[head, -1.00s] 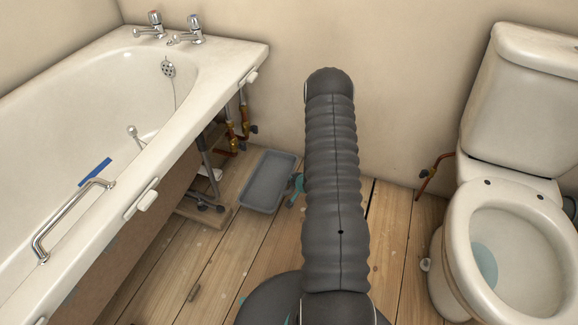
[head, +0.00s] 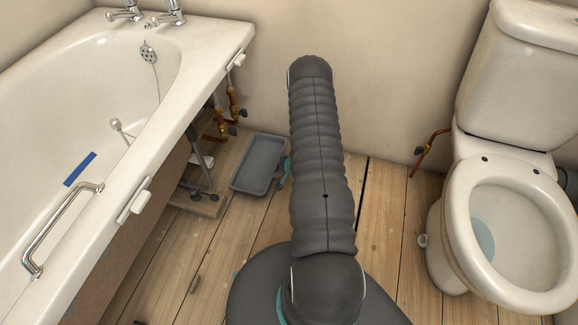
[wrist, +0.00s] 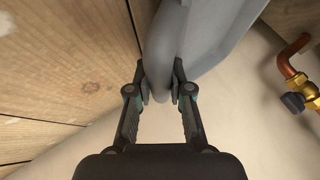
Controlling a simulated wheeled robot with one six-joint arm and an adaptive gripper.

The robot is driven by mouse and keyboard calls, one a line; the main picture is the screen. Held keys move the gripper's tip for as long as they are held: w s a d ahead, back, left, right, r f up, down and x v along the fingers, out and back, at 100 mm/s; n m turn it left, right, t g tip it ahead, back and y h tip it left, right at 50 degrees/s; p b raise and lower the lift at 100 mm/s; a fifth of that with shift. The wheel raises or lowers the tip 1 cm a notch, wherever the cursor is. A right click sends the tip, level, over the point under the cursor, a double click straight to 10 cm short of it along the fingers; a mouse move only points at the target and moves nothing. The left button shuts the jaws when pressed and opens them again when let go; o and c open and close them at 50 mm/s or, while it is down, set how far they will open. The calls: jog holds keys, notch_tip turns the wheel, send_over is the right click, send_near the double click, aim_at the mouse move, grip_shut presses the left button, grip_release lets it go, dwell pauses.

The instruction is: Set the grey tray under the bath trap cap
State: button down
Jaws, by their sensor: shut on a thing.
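The grey tray (head: 258,165) is a shallow rectangular tray at the open end of the bath, close to the wall. I cannot tell whether it rests on the floor or is slightly raised. My gripper is shut on its rounded rim in the wrist view (wrist: 162,88), with the tray's grey side (wrist: 215,35) beyond. In the head view my arm hides most of the gripper; only a teal bit shows at the tray's right edge. The bath trap cap cannot be made out in the shade under the bath (head: 120,140).
Copper pipes with valves (head: 228,118) stand by the wall behind the bath end. A bath leg on a wooden board (head: 195,203) is left of the tray. The toilet (head: 500,200) is at the right. Bare floorboards (head: 215,245) lie in front of the tray.

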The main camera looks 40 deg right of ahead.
send_near(250, 160)
jog(key=shift+w+d+f, duration=1.05)
jog(key=shift+d+f, duration=0.1)
jog(key=shift+d, duration=0.05)
jog(key=shift+w+a+f+b, duration=0.2)
jog(key=shift+w+a+b, duration=0.2)
jog(key=shift+w+b, duration=0.15)
jog(key=shift+w+a+f+b, duration=0.2)
jog(key=shift+w+a+b, duration=0.25)
jog(key=shift+b, duration=0.2)
jog(key=shift+w+a+f+b, duration=0.1)
jog(key=shift+w+f+b, duration=0.1)
jog(key=shift+b, duration=0.15)
jog(key=shift+f+b, duration=0.55)
jog(key=shift+f, duration=0.05)
jog(key=c, duration=1)
grip_release()
jog(key=shift+s, duration=0.1)
